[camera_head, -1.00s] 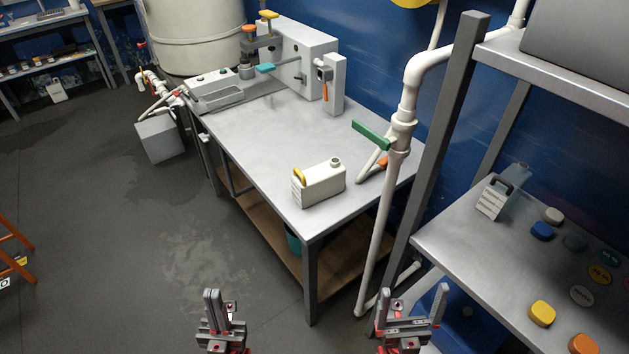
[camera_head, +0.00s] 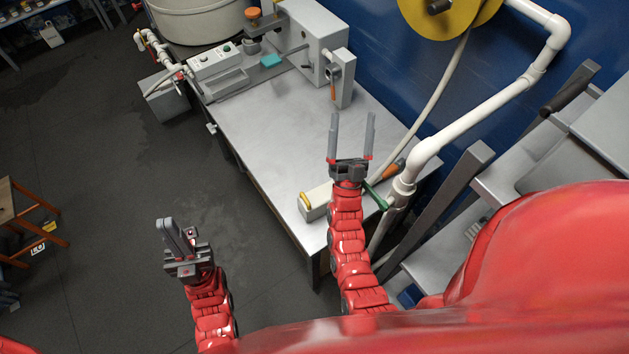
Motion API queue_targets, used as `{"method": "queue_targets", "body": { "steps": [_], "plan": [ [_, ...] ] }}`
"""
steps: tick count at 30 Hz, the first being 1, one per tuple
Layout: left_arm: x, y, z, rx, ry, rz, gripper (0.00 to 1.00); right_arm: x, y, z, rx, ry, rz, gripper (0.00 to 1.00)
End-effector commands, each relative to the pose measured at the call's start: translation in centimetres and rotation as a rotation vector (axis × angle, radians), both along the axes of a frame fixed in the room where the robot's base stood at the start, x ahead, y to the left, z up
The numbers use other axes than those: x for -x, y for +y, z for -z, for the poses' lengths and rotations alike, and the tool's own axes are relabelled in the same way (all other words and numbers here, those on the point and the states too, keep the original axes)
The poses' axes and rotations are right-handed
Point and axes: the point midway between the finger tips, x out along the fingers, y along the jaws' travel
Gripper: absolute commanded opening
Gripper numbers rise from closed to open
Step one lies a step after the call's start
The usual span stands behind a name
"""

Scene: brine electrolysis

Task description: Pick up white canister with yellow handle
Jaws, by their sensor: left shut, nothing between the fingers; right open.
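The white canister with the yellow handle (camera_head: 315,204) stands on the near part of the metal table (camera_head: 265,150). Its yellow handle is at its left end; its right part is hidden behind my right arm. My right gripper (camera_head: 351,135) is open and empty, with its fingers pointing away above the table, past and to the right of the canister. My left gripper (camera_head: 170,238) is shut and empty, over the floor to the left of the table and apart from the canister.
A white pipe with a green valve handle (camera_head: 376,197) stands close to the right of my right arm. A grey machine (camera_head: 310,40) is at the table's back. Shelving stands at the right. The table's middle is clear.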

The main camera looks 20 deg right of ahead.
Motion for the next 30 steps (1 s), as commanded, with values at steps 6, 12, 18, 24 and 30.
{"method": "queue_targets", "body": {
  "steps": [6,12,18,24,30],
  "plan": [
    [0.0,0.0,0.0,0.0,0.001,0.0,0.0,-6.6,-0.9,2.8,-0.171,0.126,-0.083,1.0],
    [0.0,0.0,-0.1,0.0,0.001,0.0,0.0,-13.5,-0.5,5.7,-0.37,0.257,-0.205,1.0],
    [0.0,0.0,-0.2,0.0,0.001,0.0,0.0,-23.8,3.9,8.5,-0.692,0.477,-0.458,1.0],
    [0.0,0.0,-0.4,0.0,0.001,0.0,0.0,-30.7,14.8,10.1,-1.025,0.885,-0.78,1.0],
    [0.0,0.0,-0.6,0.0,0.001,0.0,0.0,-26.0,21.6,14.3,-1.206,1.449,-0.794,1.0]
  ]
}}
